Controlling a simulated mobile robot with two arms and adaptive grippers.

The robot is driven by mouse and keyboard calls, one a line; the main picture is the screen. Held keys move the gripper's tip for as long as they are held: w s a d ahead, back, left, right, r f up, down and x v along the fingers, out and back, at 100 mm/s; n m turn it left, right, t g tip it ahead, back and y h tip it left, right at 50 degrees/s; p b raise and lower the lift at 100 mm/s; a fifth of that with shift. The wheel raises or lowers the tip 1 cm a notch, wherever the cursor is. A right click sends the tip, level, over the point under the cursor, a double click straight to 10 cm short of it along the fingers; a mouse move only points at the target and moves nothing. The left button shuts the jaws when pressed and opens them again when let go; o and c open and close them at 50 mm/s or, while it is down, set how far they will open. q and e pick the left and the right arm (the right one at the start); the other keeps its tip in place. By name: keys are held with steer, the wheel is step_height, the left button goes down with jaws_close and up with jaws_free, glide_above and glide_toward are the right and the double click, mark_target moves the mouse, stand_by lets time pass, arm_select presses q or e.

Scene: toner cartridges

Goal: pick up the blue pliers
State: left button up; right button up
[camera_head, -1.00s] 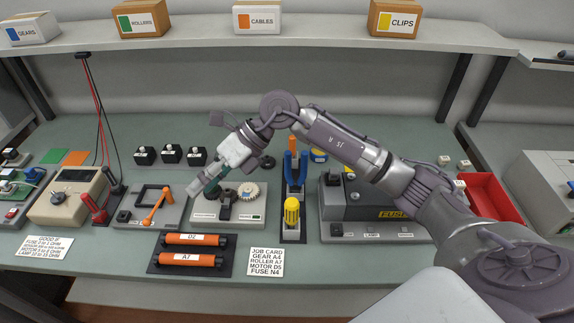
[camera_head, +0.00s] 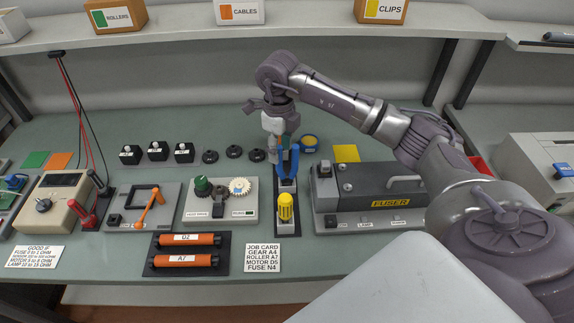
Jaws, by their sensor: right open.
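The blue pliers (camera_head: 288,162) stand upright with their handles up in a dark tool holder (camera_head: 288,228) near the middle of the bench. A yellow-handled screwdriver (camera_head: 285,207) stands in the same holder, nearer the front. My right gripper (camera_head: 277,150) is open and points down at the pliers, just behind and around the tops of their handles. Whether its fingers touch the pliers I cannot tell. My left gripper does not show.
A gear drive fixture (camera_head: 222,213) stands left of the holder, and the grey fuser unit (camera_head: 370,188) stands close on its right. Black round parts (camera_head: 234,152) lie behind. Orange rollers (camera_head: 185,260) lie on a dark tray in front. A shelf (camera_head: 190,38) with boxes runs above.

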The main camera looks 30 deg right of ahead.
mark_target(280, 166)
step_height(280, 166, down, 4)
steer(key=shift+a+f+p, duration=0.1)
steer(key=shift+p, duration=1.05)
steer(key=shift+f, duration=0.6)
jaws_close()
